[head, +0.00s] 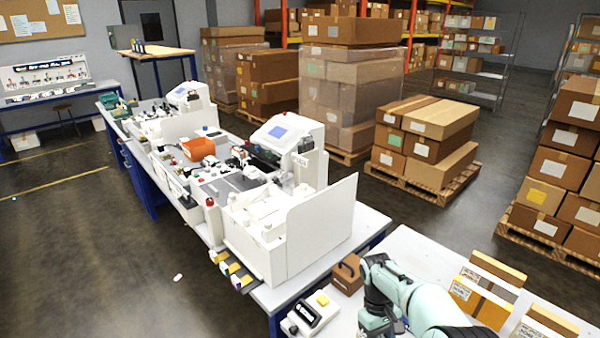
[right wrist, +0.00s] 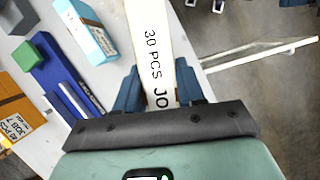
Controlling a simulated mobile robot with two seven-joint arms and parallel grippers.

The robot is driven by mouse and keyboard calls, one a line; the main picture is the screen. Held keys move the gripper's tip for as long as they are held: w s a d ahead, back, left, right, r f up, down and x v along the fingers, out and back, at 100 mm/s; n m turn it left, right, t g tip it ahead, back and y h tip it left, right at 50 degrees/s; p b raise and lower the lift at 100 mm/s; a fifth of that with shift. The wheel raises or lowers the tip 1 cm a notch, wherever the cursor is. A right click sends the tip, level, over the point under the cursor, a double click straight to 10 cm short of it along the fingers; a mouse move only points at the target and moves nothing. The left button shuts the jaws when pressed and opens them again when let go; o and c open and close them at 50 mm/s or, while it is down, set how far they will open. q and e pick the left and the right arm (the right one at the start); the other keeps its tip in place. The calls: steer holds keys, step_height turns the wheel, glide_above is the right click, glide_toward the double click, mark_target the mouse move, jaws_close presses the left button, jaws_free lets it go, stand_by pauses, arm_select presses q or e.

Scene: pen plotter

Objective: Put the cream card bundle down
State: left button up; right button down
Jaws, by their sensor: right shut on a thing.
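The cream card bundle (right wrist: 150,35) shows in the right wrist view as a long pale block with printing that begins "30 PCS JO". My right gripper (right wrist: 160,88) is shut on it, with one dark blue finger on each side. The bundle runs from the fingers to the top edge of that view. In the head view my right gripper (head: 377,322) is low, over the near white table; the bundle cannot be made out there. Whether the bundle touches a surface is unclear. My left gripper is not in view.
In the wrist view a blue holder (right wrist: 62,85), a green block (right wrist: 35,52), a light blue box (right wrist: 95,40) and a labelled brown pack (right wrist: 12,105) lie left. A clear panel (right wrist: 255,57) is right. A brown handled block (head: 347,276) stands beside the arm in the head view.

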steer(key=s+a+f+m+y, duration=0.1)
steer(key=s+a+f+m, duration=0.1)
steer(key=a+f+m, duration=0.35)
steer(key=w+d+r+n+h+b, duration=0.1)
steer(key=n, duration=0.3)
steer(key=w+d+r+n+t+h+b, duration=0.1)
steer(key=w+d+r+n, duration=0.1)
steer(key=n, duration=0.3)
steer(key=w+d+r+n+t+h+b, duration=0.1)
steer(key=w+n, duration=0.1)
steer(key=n, duration=0.3)
steer(key=shift+d+r+h, duration=0.15)
steer(key=shift+d+h, duration=0.1)
steer(key=shift+h, duration=0.05)
steer(key=w+d+r+n+t+b, duration=0.2)
steer(key=r+n+t, duration=0.1)
steer(key=r+n, duration=0.3)
steer(key=w+d+r+n+t+b, duration=0.1)
steer(key=w+d+r+n+t, duration=0.1)
steer(key=r+n, duration=0.35)
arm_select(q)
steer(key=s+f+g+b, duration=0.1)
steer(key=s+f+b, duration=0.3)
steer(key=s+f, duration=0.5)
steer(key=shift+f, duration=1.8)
arm_select(e)
steer(key=shift+n, duration=0.9)
steer(key=shift+s+d+f, duration=0.1)
steer(key=shift+f, duration=10.35)
steer(key=shift+f, duration=0.1)
